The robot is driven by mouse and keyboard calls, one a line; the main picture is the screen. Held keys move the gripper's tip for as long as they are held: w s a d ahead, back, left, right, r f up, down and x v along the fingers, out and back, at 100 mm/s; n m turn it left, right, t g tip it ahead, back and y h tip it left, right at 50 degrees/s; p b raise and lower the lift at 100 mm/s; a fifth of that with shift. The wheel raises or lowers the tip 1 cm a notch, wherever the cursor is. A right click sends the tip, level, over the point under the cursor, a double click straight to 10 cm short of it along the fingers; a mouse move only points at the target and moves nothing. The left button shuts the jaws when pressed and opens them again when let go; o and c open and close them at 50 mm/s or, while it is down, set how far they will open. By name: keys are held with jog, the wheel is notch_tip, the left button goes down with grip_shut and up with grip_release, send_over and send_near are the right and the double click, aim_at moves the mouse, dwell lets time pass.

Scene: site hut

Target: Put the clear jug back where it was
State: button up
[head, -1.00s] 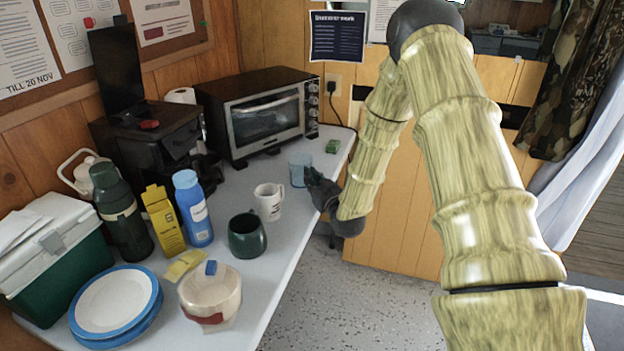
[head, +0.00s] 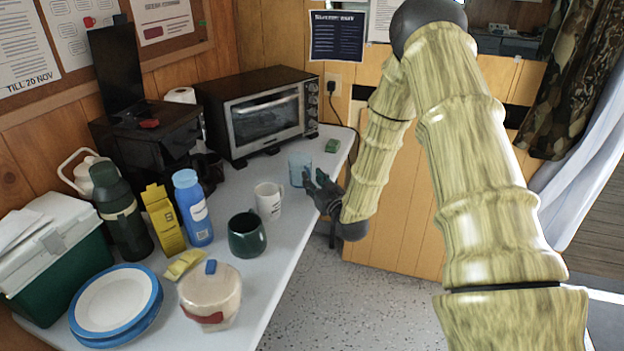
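A pale, bluish see-through vessel, which looks like the clear jug (head: 298,164), stands upright on the grey counter (head: 284,232), between the white mug and the toaster oven. My gripper (head: 315,179) is at the counter's right edge, just in front and to the right of the jug. Its dark fingers are spread apart and look open. The fingers overlap the jug's lower right side in the picture; I cannot tell whether they touch it. The jug's handle cannot be made out.
A white mug (head: 268,202) and a dark green mug (head: 247,236) stand nearer on the counter. A green block (head: 332,146) lies behind the jug. The toaster oven (head: 262,112) stands at the back. Bottles, plates and a tub crowd the left.

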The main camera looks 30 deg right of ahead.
jog(key=s+a, duration=0.1)
jog(key=s, duration=0.9)
jog(key=shift+s, duration=0.15)
jog(key=shift+r, duration=0.1)
dwell(0.9)
